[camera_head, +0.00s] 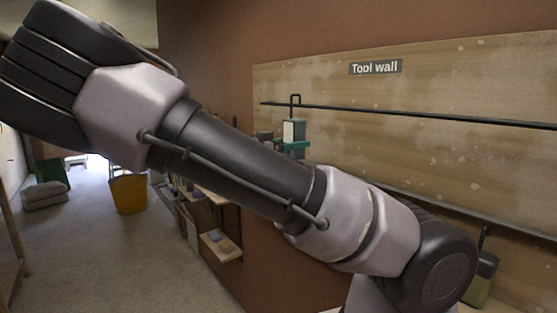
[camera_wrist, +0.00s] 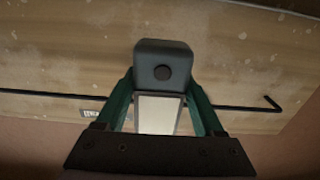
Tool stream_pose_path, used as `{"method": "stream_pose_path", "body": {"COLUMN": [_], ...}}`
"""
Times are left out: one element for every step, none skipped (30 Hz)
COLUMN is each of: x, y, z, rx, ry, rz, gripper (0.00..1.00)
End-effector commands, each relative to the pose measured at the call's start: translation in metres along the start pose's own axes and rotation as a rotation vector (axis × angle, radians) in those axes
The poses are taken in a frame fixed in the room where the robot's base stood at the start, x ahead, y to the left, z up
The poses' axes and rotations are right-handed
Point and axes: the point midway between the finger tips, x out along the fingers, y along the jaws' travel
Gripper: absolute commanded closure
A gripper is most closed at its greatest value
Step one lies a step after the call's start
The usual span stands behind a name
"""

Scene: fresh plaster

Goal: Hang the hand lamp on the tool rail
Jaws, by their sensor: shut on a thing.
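The hand lamp (camera_head: 299,130) is a small grey box with a pale front panel and a black hook on top. It is upright in front of the tool wall. My gripper (camera_head: 294,146) has green fingers and is shut on the lamp's sides. The black tool rail (camera_head: 420,115) runs across the wooden board. The lamp's hook overlaps the rail in the head view; I cannot tell whether it bears on it. In the wrist view, the lamp (camera_wrist: 178,54) sits between both fingers (camera_wrist: 160,88), and the rail (camera_wrist: 235,107) passes behind it.
A "Tool wall" sign (camera_head: 375,67) is above the rail. An olive box with a dark handle (camera_head: 482,278) is at lower right, partly hidden by my arm. A yellow bucket (camera_head: 128,193) and stacked bags (camera_head: 45,196) stand on the floor at left. The rail is bare to the lamp's right.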

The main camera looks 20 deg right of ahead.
Motion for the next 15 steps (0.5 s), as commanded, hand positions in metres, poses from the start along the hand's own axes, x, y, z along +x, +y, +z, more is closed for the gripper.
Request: {"method": "stream_pose_path", "body": {"x": [0.003, 0.004, 0.005, 0.006, 0.007, 0.009, 0.011, 0.012, 0.015, 0.018, 0.020, 0.023, 0.025, 0.028, 0.031], "y": [0.003, 0.004, 0.005, 0.006, 0.006, 0.006, 0.006, 0.006, 0.005, 0.006, 0.006, 0.006, 0.006, 0.006, 0.006], "z": [-0.003, -0.004, -0.005, -0.005, -0.006, -0.006, -0.006, -0.006, -0.006, -0.006, -0.006, -0.006, -0.005, -0.005, -0.005], "rx": [-0.001, -0.001, -0.001, -0.002, -0.002, -0.002, -0.003, -0.003, -0.003, -0.002, -0.002, -0.002, -0.002, -0.002, -0.002], "ry": [-0.001, -0.001, -0.001, -0.001, 0.000, 0.000, 0.000, 0.000, 0.001, 0.001, 0.001, 0.001, 0.000, 0.000, 0.000], "rz": [0.007, 0.010, 0.013, 0.014, 0.014, 0.014, 0.014, 0.013, 0.013, 0.014, 0.014, 0.015, 0.014, 0.014, 0.014], "gripper": [1.00, 1.00, 1.00, 1.00, 1.00, 1.00, 1.00, 1.00, 1.00, 1.00, 1.00, 1.00, 1.00, 1.00, 1.00]}}
